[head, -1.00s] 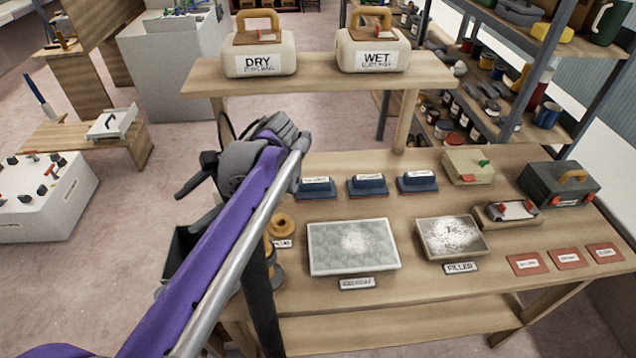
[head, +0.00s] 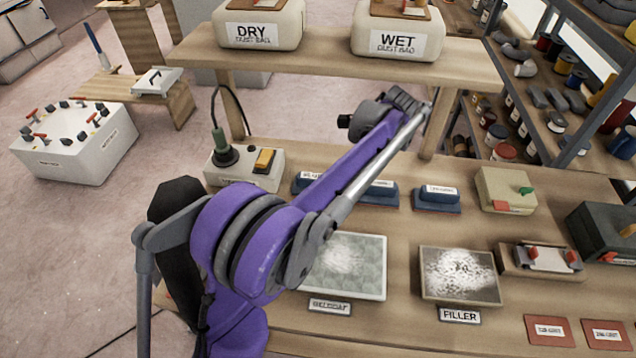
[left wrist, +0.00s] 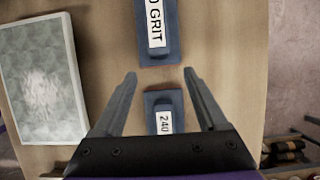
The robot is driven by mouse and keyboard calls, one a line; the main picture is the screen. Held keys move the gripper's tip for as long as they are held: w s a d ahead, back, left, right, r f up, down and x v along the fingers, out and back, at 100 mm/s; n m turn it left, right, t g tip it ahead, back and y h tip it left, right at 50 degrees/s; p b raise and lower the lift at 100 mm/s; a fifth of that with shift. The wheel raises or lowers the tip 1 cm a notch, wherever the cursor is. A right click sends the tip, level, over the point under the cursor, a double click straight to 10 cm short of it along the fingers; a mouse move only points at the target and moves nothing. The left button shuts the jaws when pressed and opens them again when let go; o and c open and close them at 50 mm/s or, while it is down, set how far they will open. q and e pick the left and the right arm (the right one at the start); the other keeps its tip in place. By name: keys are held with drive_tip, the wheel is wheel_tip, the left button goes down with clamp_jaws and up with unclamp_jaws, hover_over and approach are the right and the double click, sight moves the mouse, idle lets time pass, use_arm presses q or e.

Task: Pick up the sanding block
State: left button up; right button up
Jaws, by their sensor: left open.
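Three blue sanding blocks with white labels stand in a row on the workbench: left (head: 302,188), middle (head: 383,196) and right (head: 437,203). My left arm crosses in front of the row and partly hides the left and middle ones. In the left wrist view a block labelled 240 (left wrist: 164,105) lies between the open fingers of my left gripper (left wrist: 160,76), with bare gaps on both sides. A second block marked GRIT (left wrist: 157,45) lies just beyond the fingertips. The fingers cannot be made out in the head view. My right gripper is out of view.
A grey-green tray (head: 365,280) and a FILLER tray (head: 458,292) lie nearer on the bench. A switch box (head: 228,178) stands left of the blocks. Above the bench's back runs a raised shelf (head: 335,68) with DRY (head: 262,12) and WET (head: 398,28) dust bags.

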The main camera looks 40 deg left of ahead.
use_arm(q)
drive_tip(key=a, duration=0.1)
drive_tip(key=s+a, duration=0.1)
drive_tip(key=a, duration=0.1)
drive_tip(key=s+a, duration=0.1)
drive_tip(key=shift+s+a, duration=0.15)
drive_tip(key=a, duration=0.1)
drive_tip(key=s+a, duration=0.1)
drive_tip(key=shift+s+a, duration=0.25)
drive_tip(key=shift+a, duration=0.05)
drive_tip(key=shift+x, duration=1.2)
drive_tip(key=shift+f, duration=0.3)
drive_tip(key=shift+f, duration=0.15)
drive_tip(key=shift+c, duration=0.3)
clamp_jaws()
